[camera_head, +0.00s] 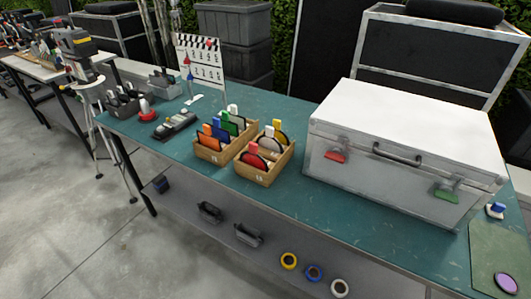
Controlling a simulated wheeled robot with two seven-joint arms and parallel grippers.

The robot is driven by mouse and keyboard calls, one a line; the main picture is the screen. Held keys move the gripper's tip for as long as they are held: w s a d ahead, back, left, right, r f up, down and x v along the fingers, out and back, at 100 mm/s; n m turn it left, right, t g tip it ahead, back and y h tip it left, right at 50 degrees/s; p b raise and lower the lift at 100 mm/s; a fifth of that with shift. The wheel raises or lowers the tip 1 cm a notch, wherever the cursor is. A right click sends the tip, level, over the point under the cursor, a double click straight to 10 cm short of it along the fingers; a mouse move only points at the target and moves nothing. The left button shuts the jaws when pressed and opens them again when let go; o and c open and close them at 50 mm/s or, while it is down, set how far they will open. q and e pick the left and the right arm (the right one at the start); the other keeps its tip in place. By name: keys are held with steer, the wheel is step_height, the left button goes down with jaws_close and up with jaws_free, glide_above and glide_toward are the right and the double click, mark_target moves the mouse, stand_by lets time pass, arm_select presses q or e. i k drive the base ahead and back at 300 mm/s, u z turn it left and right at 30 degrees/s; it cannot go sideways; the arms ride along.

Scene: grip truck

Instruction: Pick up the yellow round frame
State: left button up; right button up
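In the right box (262,178), a round frame with a yellow tab (277,124) stands at the back, partly hidden by a white-tabbed one (269,132). A red-tabbed one (253,150) is at the front. The left box (209,154) holds orange, blue, green and white-tabbed frames. A yellow ring (289,260), perhaps a tape roll, lies on the lower shelf. Neither of my grippers is in view.
A large silver case (385,160) with red and green latches stands right of the boxes. A black device (175,125) lies to their left. A blue ring (314,273) and white ring (339,288) lie on the lower shelf. Teal table in front of the boxes is clear.

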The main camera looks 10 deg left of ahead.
mark_target(279, 134)
steer(key=z, duration=3.25)
steer(key=k, duration=1.65)
steer(key=u, duration=1.3)
